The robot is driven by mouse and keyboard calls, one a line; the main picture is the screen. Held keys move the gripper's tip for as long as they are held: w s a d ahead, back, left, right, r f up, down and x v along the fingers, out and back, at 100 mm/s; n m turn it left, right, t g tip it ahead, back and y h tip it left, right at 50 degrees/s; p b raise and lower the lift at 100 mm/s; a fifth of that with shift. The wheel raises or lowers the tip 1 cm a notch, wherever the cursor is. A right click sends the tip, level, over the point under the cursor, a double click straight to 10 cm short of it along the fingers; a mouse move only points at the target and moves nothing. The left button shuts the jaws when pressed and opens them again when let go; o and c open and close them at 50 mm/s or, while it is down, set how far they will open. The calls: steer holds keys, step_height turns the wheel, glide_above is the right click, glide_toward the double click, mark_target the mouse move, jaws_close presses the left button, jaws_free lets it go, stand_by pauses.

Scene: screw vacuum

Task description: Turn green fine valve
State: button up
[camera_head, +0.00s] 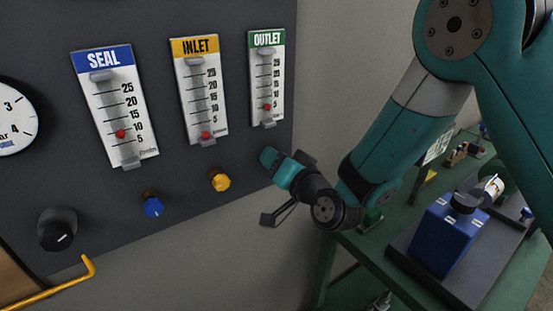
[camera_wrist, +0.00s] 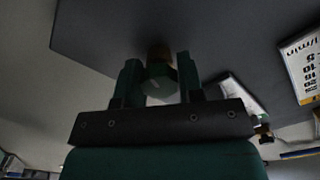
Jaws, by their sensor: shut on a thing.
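The green fine valve (camera_wrist: 160,82) is a small round knob with a brass stem on the dark panel, seen between my two fingers in the wrist view. My gripper (camera_wrist: 160,75) is shut on it, with a finger on either side. In the head view my gripper (camera_head: 272,160) reaches the panel below the green-labelled OUTLET gauge (camera_head: 267,78). My gripper hides the green valve there. The OUTLET gauge's red float sits low on its scale.
A blue knob (camera_head: 153,205) and a yellow knob (camera_head: 220,180) sit to the left, under the SEAL gauge (camera_head: 113,105) and the INLET gauge (camera_head: 200,88). A black knob (camera_head: 57,229) is further left. A green bench (camera_head: 385,255) with a blue box (camera_head: 448,235) stands at right.

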steer(key=shift+w+d+m, duration=0.1)
steer(key=shift+m, duration=1.8)
steer(key=o, duration=0.9)
steer(key=shift+f, duration=0.1)
